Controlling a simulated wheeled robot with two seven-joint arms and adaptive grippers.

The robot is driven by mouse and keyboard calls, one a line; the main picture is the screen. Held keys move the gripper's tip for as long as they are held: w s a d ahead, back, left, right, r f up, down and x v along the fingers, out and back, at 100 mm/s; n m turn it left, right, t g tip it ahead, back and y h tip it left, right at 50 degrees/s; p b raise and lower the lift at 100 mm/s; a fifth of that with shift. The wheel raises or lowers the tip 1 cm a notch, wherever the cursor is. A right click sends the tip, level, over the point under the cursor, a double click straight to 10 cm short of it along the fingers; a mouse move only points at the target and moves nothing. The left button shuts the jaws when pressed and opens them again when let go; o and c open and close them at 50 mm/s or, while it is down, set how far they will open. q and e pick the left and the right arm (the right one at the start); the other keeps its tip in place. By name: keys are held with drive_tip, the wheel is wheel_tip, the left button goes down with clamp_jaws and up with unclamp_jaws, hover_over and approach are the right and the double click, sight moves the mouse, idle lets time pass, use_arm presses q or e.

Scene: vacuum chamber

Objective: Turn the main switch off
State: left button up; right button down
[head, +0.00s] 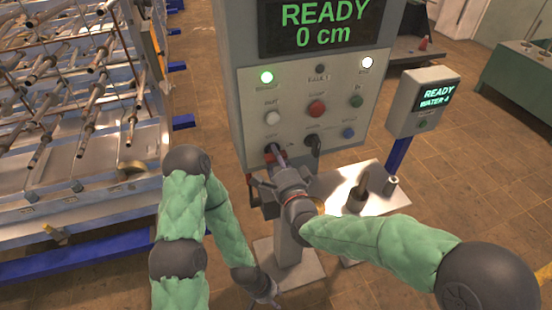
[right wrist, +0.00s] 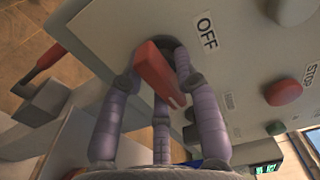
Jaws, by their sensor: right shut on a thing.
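The main switch (right wrist: 155,72) is a red handle at the lower left of the grey control panel (head: 240,110). In the right wrist view it lies between the purple fingers of my right gripper (right wrist: 160,85), which is shut on it. An "OFF" label is beside the switch there. In the head view my right gripper (head: 277,156) is at the panel's lower left and hides most of the switch. My left gripper (head: 266,292) hangs low near the bottom edge, away from the panel, and its fingers are too small to read.
The panel has a display (head: 320,25) reading "READY 0 cm", a lit green lamp (head: 266,77) and a red button (head: 317,108). A metal rack (head: 75,130) fills the left. A lit shelf (head: 340,180) is under the panel.

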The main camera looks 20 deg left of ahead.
drive_tip(key=n+b, duration=0.2)
drive_tip(key=n, duration=0.1)
drive_tip(key=shift+f, duration=0.4)
drive_tip(key=n+b, duration=0.2)
drive_tip(key=n, duration=0.3)
drive_tip(key=shift+d, duration=0.1)
drive_tip(key=n+b, duration=0.1)
drive_tip(key=n, duration=0.3)
drive_tip(key=shift+r+n, duration=0.1)
drive_tip(key=shift+n, duration=0.2)
drive_tip(key=n, duration=0.4)
drive_tip(key=shift+w+d+r+n+b, duration=0.1)
drive_tip(key=shift+r+n+b, duration=0.05)
drive_tip(key=shift+n+b, duration=0.25)
drive_tip(key=c, duration=1.1)
unclamp_jaws()
drive_tip(key=shift+o, duration=0.3)
drive_tip(key=shift+w+d+r, duration=0.1)
drive_tip(key=shift+r, duration=0.05)
drive_tip(key=shift+r, duration=0.1)
